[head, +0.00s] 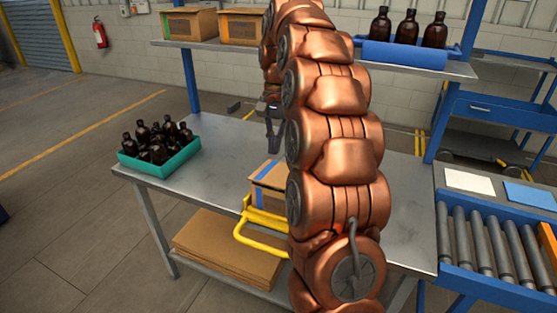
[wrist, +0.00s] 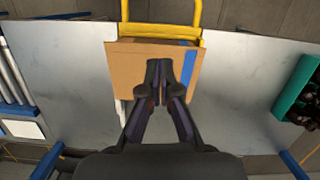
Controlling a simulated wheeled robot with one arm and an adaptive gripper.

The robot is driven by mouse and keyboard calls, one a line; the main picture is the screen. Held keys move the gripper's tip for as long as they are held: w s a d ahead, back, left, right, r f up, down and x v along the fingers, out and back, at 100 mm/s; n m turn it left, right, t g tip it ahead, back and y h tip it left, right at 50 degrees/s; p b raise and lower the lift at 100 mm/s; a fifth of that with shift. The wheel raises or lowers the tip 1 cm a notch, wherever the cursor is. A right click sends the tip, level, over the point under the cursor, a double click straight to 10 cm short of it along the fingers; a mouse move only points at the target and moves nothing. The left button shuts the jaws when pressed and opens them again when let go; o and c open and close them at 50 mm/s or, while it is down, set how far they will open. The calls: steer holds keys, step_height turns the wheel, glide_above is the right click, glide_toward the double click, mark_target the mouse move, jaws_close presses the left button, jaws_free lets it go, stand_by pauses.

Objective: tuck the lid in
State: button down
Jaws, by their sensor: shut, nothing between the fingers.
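A brown cardboard carton (head: 268,178) with a blue strip stands on the metal table, partly hidden behind my copper arm. In the wrist view the carton (wrist: 130,72) shows a broad brown face with the blue strip on its right side; I cannot tell whether this face is the lid or how far it is tucked. My gripper (wrist: 159,64) is shut and empty, its fingertips over the carton's face; whether they touch it is unclear. In the head view my gripper (head: 273,138) points down above the table, behind the carton.
A yellow frame (head: 262,218) is at the carton's near side. A teal crate (head: 160,168) of amber bottles stands at the table's left end. A shelf (head: 225,45) with cartons and bottles runs above the back. A roller conveyor (head: 490,240) is at right. Bare table (head: 225,140) lies left.

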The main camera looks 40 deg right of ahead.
step_height(320, 180, up, 2)
steer(key=d+p, duration=0.1)
steer(key=d, duration=0.2)
steer(key=m+b, duration=0.1)
steer(key=b, duration=0.6)
glide_toward(278, 187)
steer(key=shift+f, duration=0.45)
steer(key=shift+s+a+f+p, duration=0.15)
steer(key=shift+f+p, duration=0.15)
steer(key=shift+f, duration=0.75)
steer(key=shift+s+a+f+p, duration=0.1)
steer(key=shift+f+p, duration=0.25)
steer(key=shift+f, duration=0.65)
steer(key=shift+a+f+p, duration=0.15)
steer(key=shift+f+p, duration=0.15)
steer(key=shift+f, duration=0.75)
steer(key=shift+f, duration=0.1)
steer(key=f+b, duration=0.1)
steer(key=f+t+h+b, duration=0.1)
steer(key=b, duration=0.1)
steer(key=a+f+h+b, duration=0.1)
steer(key=b, duration=0.1)
steer(key=shift+s, duration=0.3)
steer(key=shift+d+r, duration=0.1)
steer(key=shift+r, duration=0.15)
